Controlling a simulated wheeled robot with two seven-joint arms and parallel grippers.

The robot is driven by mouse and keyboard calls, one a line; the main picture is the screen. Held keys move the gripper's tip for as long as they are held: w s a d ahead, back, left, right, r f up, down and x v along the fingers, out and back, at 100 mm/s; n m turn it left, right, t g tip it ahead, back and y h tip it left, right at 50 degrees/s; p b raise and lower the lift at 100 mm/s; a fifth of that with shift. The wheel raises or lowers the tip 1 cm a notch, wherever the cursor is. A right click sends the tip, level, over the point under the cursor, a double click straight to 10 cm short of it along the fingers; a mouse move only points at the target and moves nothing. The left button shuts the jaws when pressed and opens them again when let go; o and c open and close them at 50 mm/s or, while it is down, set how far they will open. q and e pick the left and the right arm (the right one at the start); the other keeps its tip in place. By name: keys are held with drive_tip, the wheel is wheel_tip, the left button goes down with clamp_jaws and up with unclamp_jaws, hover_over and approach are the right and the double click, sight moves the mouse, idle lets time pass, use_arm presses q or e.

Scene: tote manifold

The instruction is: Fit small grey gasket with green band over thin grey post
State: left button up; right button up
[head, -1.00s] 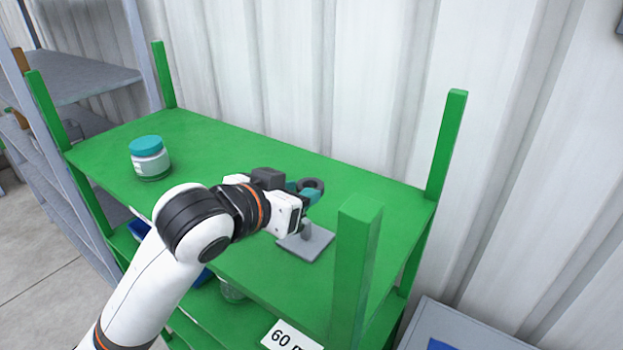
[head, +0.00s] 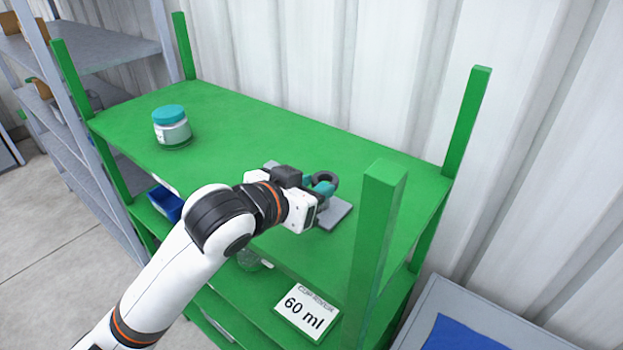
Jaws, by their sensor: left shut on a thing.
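My left gripper (head: 321,188) reaches in from the left over the green shelf top. It is shut on a small dark grey ring, the gasket (head: 325,179), held upright at its fingertips. Teal shows at the fingertips just below the ring; I cannot tell whether it is the gasket's band or the finger pads. A flat grey base plate (head: 338,215) lies on the shelf just below and beyond the gripper. The thin grey post is hidden behind the gripper. The ring appears above the plate; I cannot tell its exact height. My right gripper is not in view.
A jar with a teal lid (head: 172,127) stands at the shelf's left. A green corner upright (head: 372,260) rises close to the right of the gripper. A "60 ml" sign (head: 306,312) and a blue bin (head: 166,204) are on the lower level. The shelf's back middle is clear.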

use_arm(q)
drive_tip(key=shift+f+b, duration=0.35)
drive_tip(key=shift+f, duration=0.45)
drive_tip(key=shift+s+f+b, duration=0.1)
drive_tip(key=shift+f+b, duration=0.25)
drive_tip(key=shift+f, duration=0.45)
drive_tip(key=shift+s+f, duration=0.15)
drive_tip(key=shift+f, duration=0.35)
drive_tip(key=shift+c, duration=1.2)
drive_tip(key=shift+w+f+b, duration=0.25)
drive_tip(key=shift+f+b, duration=0.15)
drive_tip(key=shift+b, duration=0.05)
drive_tip(key=shift+s, duration=0.1)
drive_tip(key=shift+c, duration=0.2)
clamp_jaws()
